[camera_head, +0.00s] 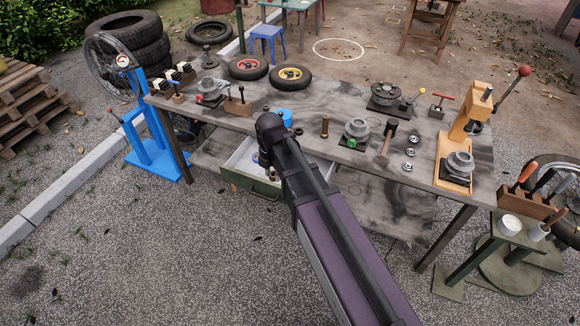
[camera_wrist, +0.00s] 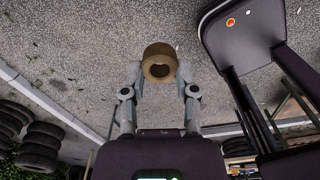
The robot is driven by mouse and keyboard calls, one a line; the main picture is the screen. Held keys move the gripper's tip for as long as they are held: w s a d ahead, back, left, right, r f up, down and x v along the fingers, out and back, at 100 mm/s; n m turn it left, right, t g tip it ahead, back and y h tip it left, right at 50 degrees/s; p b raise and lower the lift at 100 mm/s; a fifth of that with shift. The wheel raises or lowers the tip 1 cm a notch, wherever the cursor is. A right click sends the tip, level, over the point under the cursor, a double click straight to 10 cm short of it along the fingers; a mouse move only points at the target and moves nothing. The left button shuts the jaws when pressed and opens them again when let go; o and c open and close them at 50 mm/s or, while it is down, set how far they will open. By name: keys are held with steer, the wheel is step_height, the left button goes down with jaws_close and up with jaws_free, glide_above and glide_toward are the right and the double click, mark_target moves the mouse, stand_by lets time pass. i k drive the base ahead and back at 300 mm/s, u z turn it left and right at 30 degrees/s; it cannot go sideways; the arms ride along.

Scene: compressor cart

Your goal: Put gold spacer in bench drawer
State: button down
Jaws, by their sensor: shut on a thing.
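The gold spacer (camera_wrist: 159,62), a dull gold-brown ring with a hole, is between the two fingers of my gripper (camera_wrist: 160,76) in the wrist view. My gripper is shut on it and holds it above gravel ground. In the head view my arm covers the gripper and spacer, with the wrist over the bench's front edge. The bench drawer (camera_head: 236,178) is pulled open below the bench top, left of my arm.
The gravel before the drawer is clear.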

mark_target(251, 169)
steer(key=u, duration=0.05)
steer(key=i, duration=1)
steer(key=z, duration=0.05)
